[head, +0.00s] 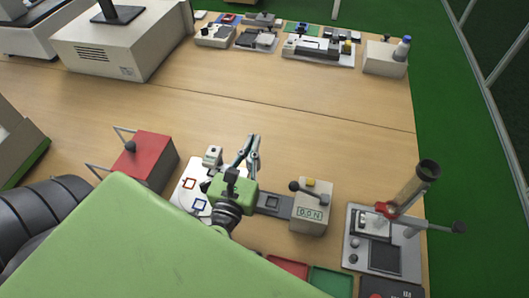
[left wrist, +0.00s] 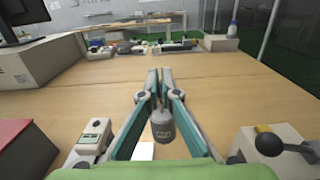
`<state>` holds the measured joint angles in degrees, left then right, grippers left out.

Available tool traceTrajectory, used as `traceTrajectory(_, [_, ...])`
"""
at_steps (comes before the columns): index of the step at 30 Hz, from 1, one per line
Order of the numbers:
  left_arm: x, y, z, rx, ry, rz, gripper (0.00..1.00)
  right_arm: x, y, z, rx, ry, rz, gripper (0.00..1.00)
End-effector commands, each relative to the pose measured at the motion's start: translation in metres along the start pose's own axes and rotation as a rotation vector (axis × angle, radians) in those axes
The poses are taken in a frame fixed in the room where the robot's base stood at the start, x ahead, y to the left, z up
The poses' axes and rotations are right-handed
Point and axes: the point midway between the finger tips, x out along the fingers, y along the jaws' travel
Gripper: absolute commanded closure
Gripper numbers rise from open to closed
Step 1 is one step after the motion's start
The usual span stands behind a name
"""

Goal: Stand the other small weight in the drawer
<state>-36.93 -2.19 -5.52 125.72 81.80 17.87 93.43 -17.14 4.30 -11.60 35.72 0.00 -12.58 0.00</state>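My left gripper (head: 254,142) is above the near part of the wooden table, and its fingers point away from me. In the left wrist view the fingers (left wrist: 160,74) are closed in around a small grey weight (left wrist: 162,127) with a narrow neck and a dark label. The weight is upright between the fingers and looks clear of the table. In the head view the fingers mostly hide it. No open drawer can be made out for certain. A second small weight cannot be made out. My right gripper is not in view.
A white plate (head: 183,203) with coloured square outlines lies below the left gripper. A red box (head: 152,160) with metal handles stands left, a lever gauge (head: 311,212) right, a press stand (head: 384,235) farther right. The table middle (head: 250,110) is clear; several devices line the back.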

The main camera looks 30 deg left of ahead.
Motion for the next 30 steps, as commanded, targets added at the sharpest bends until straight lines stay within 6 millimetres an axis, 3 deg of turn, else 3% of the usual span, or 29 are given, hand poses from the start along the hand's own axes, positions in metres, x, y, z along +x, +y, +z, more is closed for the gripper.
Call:
traceTrajectory(1, [0.008,-0.005,-0.015,0.003,-0.002,-0.002,1.00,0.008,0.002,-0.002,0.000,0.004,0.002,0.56])
traceTrajectory(4, [0.019,-0.013,-0.030,0.004,-0.002,-0.002,1.00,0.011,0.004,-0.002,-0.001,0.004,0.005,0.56])
traceTrajectory(13, [0.034,-0.023,-0.052,0.002,-0.001,-0.001,1.00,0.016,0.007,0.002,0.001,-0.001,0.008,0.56])
traceTrajectory(18, [0.035,-0.023,-0.076,0.007,0.000,-0.003,1.00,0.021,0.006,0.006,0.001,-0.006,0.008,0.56])
traceTrajectory(30, [0.034,-0.023,-0.084,0.002,-0.002,0.000,1.00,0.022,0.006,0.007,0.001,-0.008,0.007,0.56])
